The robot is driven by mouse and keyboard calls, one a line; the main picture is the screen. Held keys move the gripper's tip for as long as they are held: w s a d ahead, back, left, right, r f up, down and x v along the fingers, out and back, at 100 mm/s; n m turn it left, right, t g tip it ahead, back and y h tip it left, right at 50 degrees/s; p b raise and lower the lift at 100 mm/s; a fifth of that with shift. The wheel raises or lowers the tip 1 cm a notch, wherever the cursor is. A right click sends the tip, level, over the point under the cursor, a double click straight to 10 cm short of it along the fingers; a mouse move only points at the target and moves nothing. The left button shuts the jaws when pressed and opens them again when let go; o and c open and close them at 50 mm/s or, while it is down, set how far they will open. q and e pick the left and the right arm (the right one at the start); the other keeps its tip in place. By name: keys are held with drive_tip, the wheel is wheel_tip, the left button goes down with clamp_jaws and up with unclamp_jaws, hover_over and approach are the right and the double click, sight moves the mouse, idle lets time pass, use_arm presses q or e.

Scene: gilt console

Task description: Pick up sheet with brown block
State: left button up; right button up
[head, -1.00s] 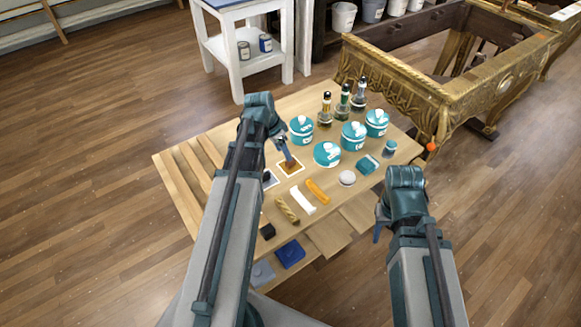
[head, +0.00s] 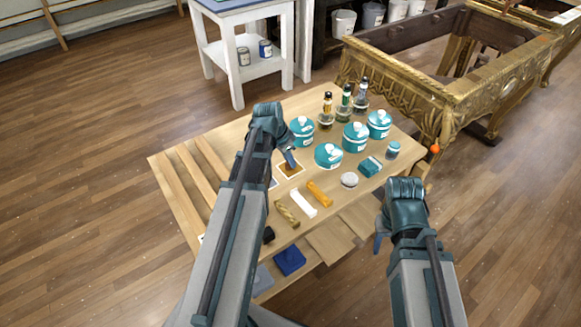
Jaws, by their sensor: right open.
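The white-edged sheet with the brown block (head: 291,170) lies on the wooden table, left of the front teal tub. My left gripper (head: 290,160) points down at its far part, and its fingertips overlap the brown area in the head view. Whether they touch or grip the sheet, I cannot tell; the jaws are too small and partly hidden by my wrist. My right gripper (head: 379,240) is open and hangs off the table's right front side, away from the sheet.
Several teal tubs (head: 328,155) and dark bottles (head: 327,110) stand behind and right of the sheet. A white roll (head: 303,203), an orange bar (head: 319,193) and a twisted tan piece (head: 287,213) lie in front. A gilt console frame (head: 440,105) stands behind the table.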

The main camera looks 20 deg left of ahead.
use_arm(q)
clamp_jaws()
drive_tip(key=shift+r, duration=0.2)
wheel_tip(320, 180, up, 10)
drive_tip(key=p, duration=1)
drive_tip(key=shift+f, duration=0.15)
drive_tip(key=shift+o, duration=0.5)
unclamp_jaws()
clamp_jaws()
